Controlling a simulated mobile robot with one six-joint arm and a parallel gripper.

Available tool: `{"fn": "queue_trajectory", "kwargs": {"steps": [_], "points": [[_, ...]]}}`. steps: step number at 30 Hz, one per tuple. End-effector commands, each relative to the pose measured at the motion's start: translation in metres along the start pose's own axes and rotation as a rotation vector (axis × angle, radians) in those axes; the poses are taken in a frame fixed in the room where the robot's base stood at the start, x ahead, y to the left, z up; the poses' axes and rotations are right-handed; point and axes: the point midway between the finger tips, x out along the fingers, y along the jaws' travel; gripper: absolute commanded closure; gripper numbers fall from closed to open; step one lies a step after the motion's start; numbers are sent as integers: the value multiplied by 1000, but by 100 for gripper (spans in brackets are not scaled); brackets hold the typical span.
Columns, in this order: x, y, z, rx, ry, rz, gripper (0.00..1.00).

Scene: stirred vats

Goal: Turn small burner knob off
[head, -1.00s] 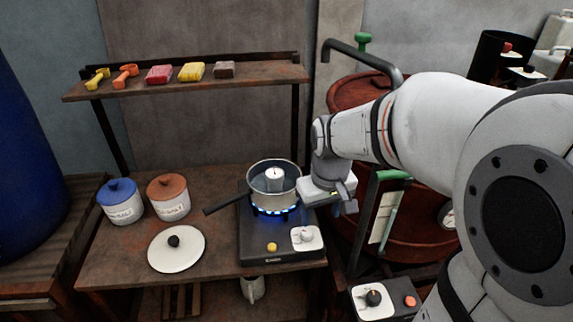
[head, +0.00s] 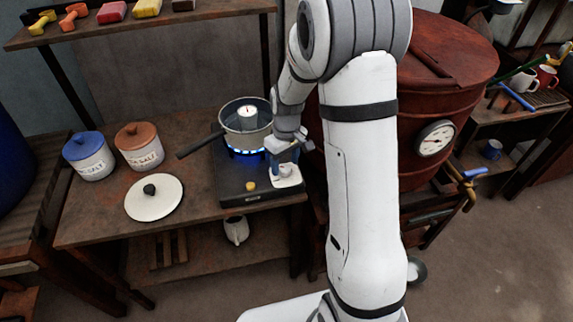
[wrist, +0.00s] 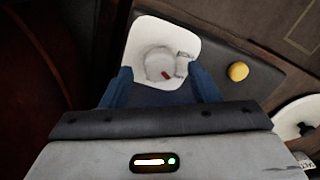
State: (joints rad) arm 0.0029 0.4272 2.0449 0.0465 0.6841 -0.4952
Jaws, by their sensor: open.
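The small burner (head: 228,176) is a dark slab on the table with a blue flame lit under a metal pot (head: 246,122). Its knob is round and white with a red mark, on a white plate (head: 291,183) at the burner's front right. In the wrist view the knob (wrist: 158,62) shows between my two blue fingertips, the red mark toward its lower right. My gripper (head: 284,163) is open, pointing down at the knob, with a finger to each side. I cannot tell whether the fingers touch it. In the head view my gripper partly hides the knob.
A yellow button (head: 250,186) sits left of the knob plate. A white lid (head: 154,204) and two salt jars, blue-topped (head: 90,157) and brown-topped (head: 139,148), stand to the left. A large red-brown vat (head: 440,85) rises to the right.

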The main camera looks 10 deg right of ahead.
Motion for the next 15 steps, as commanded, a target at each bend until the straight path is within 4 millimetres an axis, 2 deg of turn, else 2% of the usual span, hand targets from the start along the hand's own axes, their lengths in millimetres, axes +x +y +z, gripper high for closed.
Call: {"fn": "queue_trajectory", "kwargs": {"steps": [4, 12, 15], "points": [[12, 0, 0, 0, -1, -1, 45], [14, 0, 0, 1, 0, 0, 45], [14, 0, 1, 1, 0, 0, 51]]}}
